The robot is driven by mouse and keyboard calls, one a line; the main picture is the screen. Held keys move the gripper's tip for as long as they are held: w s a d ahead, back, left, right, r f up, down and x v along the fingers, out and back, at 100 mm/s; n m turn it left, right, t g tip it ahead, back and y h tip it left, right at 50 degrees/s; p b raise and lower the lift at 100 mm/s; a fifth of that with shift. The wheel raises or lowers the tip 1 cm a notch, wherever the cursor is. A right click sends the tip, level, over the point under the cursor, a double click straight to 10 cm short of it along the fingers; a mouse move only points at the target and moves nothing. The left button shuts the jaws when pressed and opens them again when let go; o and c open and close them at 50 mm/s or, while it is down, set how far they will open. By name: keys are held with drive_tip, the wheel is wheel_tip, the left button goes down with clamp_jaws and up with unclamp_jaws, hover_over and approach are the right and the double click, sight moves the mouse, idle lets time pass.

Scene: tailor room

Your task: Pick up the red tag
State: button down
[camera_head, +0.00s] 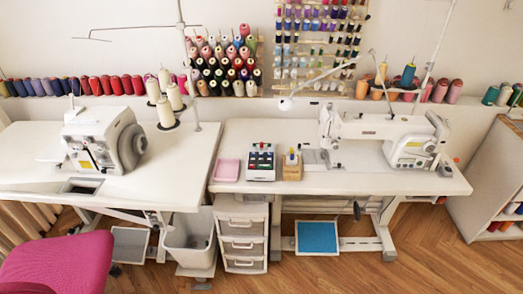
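I cannot pick out a red tag for certain. A dark rack (261,162) on the right-hand sewing table (345,184) holds several small coloured pieces, some of them reddish. They are too small to identify. A pink tray (227,170) lies flat just left of the rack and looks empty. A small wooden block (292,168) with blue and yellow bits stands just right of the rack. My gripper is not in view.
A white sewing machine (405,140) stands on the right table. Another machine (103,140) and thread cones (166,112) stand on the left table. Thread spools line the wall behind. A drawer unit (241,235), a bin (190,240) and a pink chair (62,265) are below.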

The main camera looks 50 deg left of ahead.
drive_tip(key=c, duration=1.8)
unclamp_jaws()
drive_tip(key=o, duration=1.4)
drive_tip(key=shift+c, duration=0.2)
